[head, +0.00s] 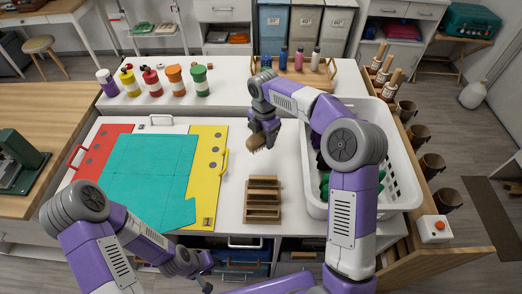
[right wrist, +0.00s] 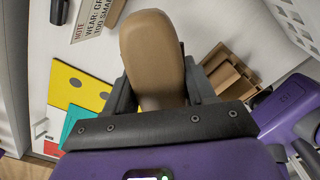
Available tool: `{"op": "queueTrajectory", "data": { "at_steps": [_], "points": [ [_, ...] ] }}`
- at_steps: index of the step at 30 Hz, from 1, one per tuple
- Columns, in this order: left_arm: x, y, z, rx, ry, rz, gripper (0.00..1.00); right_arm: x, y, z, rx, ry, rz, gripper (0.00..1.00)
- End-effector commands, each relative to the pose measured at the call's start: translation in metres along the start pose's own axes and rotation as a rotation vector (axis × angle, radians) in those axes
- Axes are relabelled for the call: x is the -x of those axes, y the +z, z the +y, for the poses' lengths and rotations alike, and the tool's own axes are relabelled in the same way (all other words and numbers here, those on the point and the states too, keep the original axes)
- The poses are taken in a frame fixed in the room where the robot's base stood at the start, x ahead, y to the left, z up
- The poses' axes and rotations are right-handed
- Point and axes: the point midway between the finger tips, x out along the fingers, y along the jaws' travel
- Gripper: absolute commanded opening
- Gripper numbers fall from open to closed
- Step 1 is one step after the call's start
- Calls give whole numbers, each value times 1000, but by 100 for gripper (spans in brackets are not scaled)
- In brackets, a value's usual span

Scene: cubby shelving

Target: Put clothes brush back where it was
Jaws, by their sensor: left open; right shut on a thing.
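The clothes brush (head: 256,142) is a brown, rounded block with pale bristles on its underside. My right gripper (head: 265,130) is shut on it and holds it above the white worktop, behind the small wooden rack (head: 263,184). In the right wrist view the brush (right wrist: 152,55) stands out between the fingers (right wrist: 155,95), its rounded end away from the palm. My left gripper (head: 204,270) is low at the front edge of the worktop, open and away from the brush; its fingertips are small in view.
A white perforated basket (head: 400,175) stands right of the rack, partly behind my right arm. Red, teal (head: 145,168) and yellow (head: 207,165) panels lie at left. Several colored jars line the raised back ledge, beside a wooden tray with bottles.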

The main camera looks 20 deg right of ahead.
Motion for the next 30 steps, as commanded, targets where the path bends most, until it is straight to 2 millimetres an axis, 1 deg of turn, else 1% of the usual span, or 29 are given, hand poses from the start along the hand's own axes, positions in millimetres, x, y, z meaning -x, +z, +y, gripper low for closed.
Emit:
{"op": "queueTrajectory", "data": {
  "at_steps": [1,6,11,15,18,26,30],
  "points": [
    [-4,0,-2,0,0,-1,43,-11,0,-1,0,-5,1,26],
    [-12,0,-5,1,0,-1,43,-39,0,-1,-1,-3,1,26],
    [-15,0,-6,1,0,-1,43,-54,0,-1,-1,-2,1,26],
    [-21,-1,-8,1,0,-1,43,-78,0,-1,0,-4,1,26],
    [-25,-1,-9,1,0,0,43,-91,0,-1,-1,-3,1,26],
    [-24,-1,-9,0,0,0,43,-92,0,0,-2,0,0,26],
    [-25,-1,-9,0,0,0,43,-96,0,-1,-1,-1,0,26]
  ]
}}
